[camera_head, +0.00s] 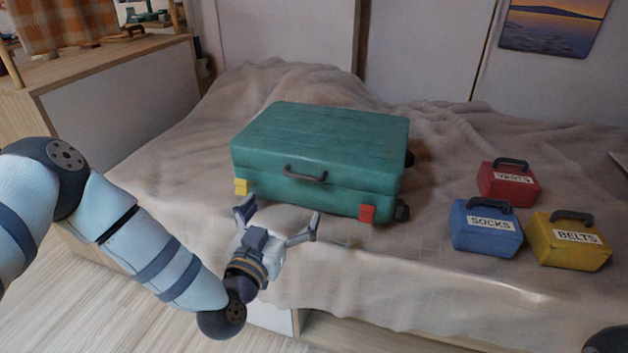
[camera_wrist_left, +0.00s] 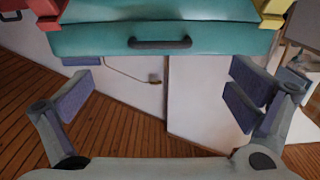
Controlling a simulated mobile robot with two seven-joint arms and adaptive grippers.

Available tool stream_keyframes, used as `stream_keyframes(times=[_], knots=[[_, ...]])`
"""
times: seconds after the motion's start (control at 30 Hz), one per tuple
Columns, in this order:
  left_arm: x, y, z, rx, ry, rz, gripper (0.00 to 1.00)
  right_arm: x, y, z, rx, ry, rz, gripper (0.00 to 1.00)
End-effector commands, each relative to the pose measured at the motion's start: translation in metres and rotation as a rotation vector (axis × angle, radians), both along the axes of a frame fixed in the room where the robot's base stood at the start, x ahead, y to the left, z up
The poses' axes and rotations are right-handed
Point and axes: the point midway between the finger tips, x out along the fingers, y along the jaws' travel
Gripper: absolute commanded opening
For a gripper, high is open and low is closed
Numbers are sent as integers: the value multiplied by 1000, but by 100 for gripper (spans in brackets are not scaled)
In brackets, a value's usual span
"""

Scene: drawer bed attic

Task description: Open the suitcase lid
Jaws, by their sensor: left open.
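The teal suitcase (camera_head: 320,140) lies flat on the bed with its lid shut. Its dark handle (camera_head: 305,174) is at the middle of the front side, with a yellow latch (camera_head: 240,187) to the left and a red latch (camera_head: 367,213) to the right. My left gripper (camera_head: 281,216) is open and empty in front of the suitcase, below the handle and apart from it. In the left wrist view the suitcase front (camera_wrist_left: 205,40) and handle (camera_wrist_left: 160,43) show at the top, beyond the spread fingers (camera_wrist_left: 160,88). My right gripper is not in view.
The bed (camera_head: 450,290) has a rumpled beige cover. A red VESTS case (camera_head: 510,190), a blue SOCKS case (camera_head: 480,240) and a yellow BELTS case (camera_head: 565,255) stand to the right. A wooden cabinet (camera_head: 120,90) is at the left. The cover between suitcase and cases is clear.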

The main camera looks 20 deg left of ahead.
Motion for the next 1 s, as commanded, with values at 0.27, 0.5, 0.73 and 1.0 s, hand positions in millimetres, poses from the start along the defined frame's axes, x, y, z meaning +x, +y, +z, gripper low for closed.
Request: stream_keyframes(times=[0.27,0.5,0.73,1.0], knots=[[62,-2,0,0,-2,0,100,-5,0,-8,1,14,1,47],[107,-5,-1,-1,2,-2,100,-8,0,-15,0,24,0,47],[117,-5,1,-2,3,-3,100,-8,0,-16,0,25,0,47],[117,-5,1,-2,3,-3,68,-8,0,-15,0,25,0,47]])
